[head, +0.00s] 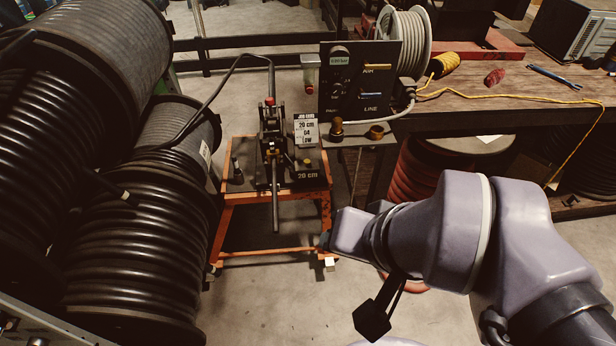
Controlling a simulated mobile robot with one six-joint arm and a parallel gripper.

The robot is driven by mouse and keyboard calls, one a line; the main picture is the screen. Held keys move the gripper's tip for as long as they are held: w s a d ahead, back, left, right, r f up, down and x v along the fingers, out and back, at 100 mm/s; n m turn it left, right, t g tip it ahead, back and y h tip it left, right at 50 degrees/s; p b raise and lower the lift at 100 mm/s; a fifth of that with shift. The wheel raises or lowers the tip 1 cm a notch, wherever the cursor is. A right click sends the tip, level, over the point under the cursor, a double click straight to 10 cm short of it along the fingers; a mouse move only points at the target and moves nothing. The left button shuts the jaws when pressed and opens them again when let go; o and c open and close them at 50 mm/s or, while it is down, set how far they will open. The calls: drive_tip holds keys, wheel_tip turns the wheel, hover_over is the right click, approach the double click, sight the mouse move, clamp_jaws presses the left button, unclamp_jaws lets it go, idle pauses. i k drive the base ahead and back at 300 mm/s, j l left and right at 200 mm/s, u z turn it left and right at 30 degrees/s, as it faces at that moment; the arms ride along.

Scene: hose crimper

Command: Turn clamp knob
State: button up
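A black clamp-like crimper (271,135) with a red top stands on a small orange-framed cart (270,255) left of centre. A dark hose runs to it, and a grey bar (275,207) points down from its front. A small dark knob (237,168) stands at the cart top's left, and a yellowish knob (307,163) at its right. I cannot tell which is the clamp knob. My arm reaches in from the lower right.
Large black hose reels (140,230) crowd the left. A control panel (358,82) with brass fittings stands right of the crimper. A wooden bench (500,95) with a yellow cord fills the upper right. Bare floor (270,305) lies in front of the cart.

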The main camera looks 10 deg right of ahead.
sight(272, 135)
drive_tip(key=i+j+z, duration=0.1)
drive_tip(key=i+j, duration=0.8)
drive_tip(key=i+l, duration=0.05)
drive_tip(key=i, duration=0.05)
